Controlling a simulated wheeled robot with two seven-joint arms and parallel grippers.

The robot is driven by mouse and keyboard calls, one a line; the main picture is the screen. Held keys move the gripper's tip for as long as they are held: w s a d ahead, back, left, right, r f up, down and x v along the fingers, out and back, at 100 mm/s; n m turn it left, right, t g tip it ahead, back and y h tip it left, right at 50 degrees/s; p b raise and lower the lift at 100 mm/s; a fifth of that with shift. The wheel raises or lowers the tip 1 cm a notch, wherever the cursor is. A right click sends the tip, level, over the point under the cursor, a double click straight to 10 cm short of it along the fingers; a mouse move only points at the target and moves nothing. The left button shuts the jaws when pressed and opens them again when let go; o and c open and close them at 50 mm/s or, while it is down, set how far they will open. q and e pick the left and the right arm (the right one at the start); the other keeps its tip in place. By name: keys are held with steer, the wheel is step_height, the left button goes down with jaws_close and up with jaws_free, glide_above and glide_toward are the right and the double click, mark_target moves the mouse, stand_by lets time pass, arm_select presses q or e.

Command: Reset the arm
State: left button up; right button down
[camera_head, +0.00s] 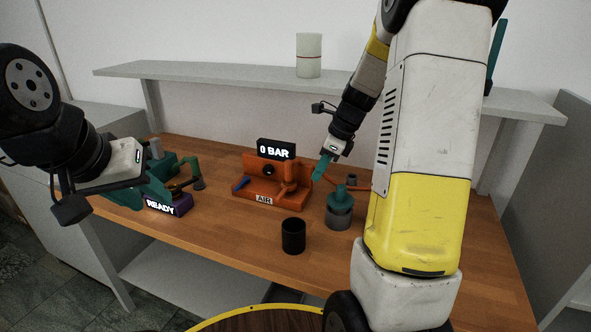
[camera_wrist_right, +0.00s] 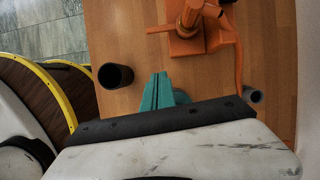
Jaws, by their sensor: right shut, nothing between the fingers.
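My right gripper (camera_head: 322,166) hangs above the table to the right of the orange air press (camera_head: 270,185). In the right wrist view its teal fingers (camera_wrist_right: 160,88) are together, with nothing between them. My left gripper (camera_head: 150,188) is at the left, by the device with the READY display (camera_head: 168,205). Its teal fingers overlap green parts there, so I cannot tell whether they are open or touching anything. The orange press also shows in the right wrist view (camera_wrist_right: 188,38). Its display (camera_head: 275,150) reads 0 BAR.
A black cup (camera_head: 293,236) stands near the table's front edge; it also shows in the right wrist view (camera_wrist_right: 115,76). A grey cylinder with a teal top (camera_head: 340,208) stands right of the press. A shelf (camera_head: 230,75) behind carries a pale cylinder (camera_head: 308,55).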

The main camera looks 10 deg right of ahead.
steer(key=s+a+r+n+t, duration=0.1)
steer(key=s+a+r+n, duration=0.1)
steer(key=s+r+n, duration=0.2)
steer(key=s+a+r+n+t+h, duration=0.1)
steer(key=s+a+r+n, duration=0.2)
steer(key=s+n, duration=0.7)
steer(key=s+a+r+n+t, duration=0.2)
steer(key=s+r+n, duration=0.4)
steer(key=s+n, duration=0.2)
steer(key=shift+a+n+h, duration=0.3)
steer(key=shift+n, duration=0.8)
steer(key=shift+s, duration=0.1)
